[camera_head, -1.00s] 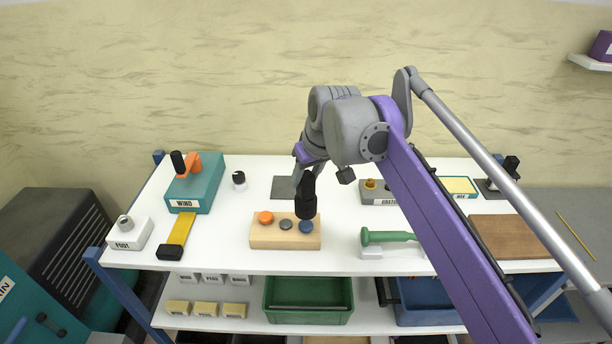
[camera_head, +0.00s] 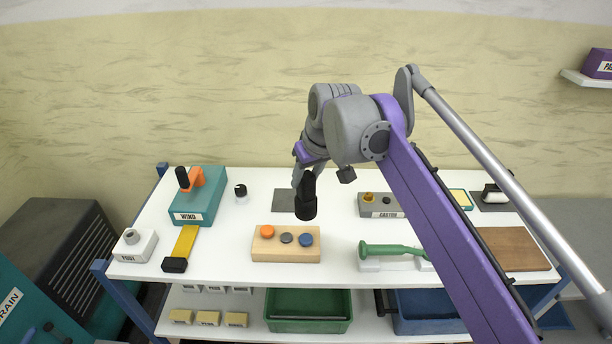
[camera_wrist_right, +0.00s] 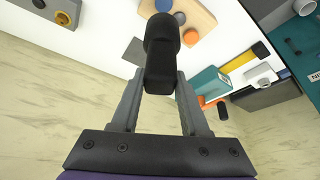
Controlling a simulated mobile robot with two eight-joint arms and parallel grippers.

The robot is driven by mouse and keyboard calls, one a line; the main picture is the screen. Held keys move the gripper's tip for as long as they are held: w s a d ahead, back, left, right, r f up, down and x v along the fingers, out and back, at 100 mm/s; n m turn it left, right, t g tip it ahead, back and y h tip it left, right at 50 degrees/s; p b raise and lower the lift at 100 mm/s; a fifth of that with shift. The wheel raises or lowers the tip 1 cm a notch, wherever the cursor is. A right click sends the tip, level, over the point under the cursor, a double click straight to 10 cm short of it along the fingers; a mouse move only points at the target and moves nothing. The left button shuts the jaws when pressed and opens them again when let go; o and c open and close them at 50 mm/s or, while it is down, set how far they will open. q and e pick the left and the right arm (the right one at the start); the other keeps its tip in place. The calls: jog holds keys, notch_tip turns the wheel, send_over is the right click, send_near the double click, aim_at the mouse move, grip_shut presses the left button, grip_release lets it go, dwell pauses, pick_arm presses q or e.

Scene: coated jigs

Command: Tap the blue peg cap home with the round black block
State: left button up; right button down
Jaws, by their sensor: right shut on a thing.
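The blue peg cap (camera_head: 306,240) sits at the right end of a light wooden block (camera_head: 285,254), beside a dark grey cap (camera_head: 286,238) and an orange cap (camera_head: 267,231). The blue cap also shows in the right wrist view (camera_wrist_right: 164,4), partly cut by the frame edge. My right gripper (camera_head: 303,176) is shut on the round black block (camera_head: 306,208) by its narrow upper part. In the right wrist view the block (camera_wrist_right: 161,42) is between the two fingers. My left gripper is not in view.
A teal WIND box (camera_head: 198,205) with an orange crank stands at the left, near a white FOOT block (camera_head: 133,245). A green-handled tool (camera_head: 390,249) lies on a white rest at the right. A grey plate (camera_head: 284,201) lies behind the wooden block. A brown board (camera_head: 515,249) lies far right.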

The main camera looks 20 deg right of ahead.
aim_at(306, 193)
notch_tip(306, 193, down, 10)
jog(key=b, duration=0.5)
jog(key=shift+s+r, duration=0.1)
jog(key=shift+r, duration=0.1)
jog(key=r+p, duration=0.3)
jog(key=shift+w+r, duration=0.2)
jog(key=shift+r, duration=0.1)
jog(key=shift+r+p, duration=0.2)
jog(key=shift+p, duration=0.1)
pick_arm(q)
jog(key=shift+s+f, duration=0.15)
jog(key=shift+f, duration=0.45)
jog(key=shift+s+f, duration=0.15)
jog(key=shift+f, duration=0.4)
pick_arm(e)
jog(key=shift+f, duration=0.15)
jog(key=shift+s, duration=0.1)
jog(key=shift+r, duration=0.6)
notch_tip(306, 193, up, 4)
jog(key=p, duration=0.3)
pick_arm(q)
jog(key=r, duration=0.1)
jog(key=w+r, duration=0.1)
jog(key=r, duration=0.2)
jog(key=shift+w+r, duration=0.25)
pick_arm(e)
jog(key=shift+f, duration=0.1)
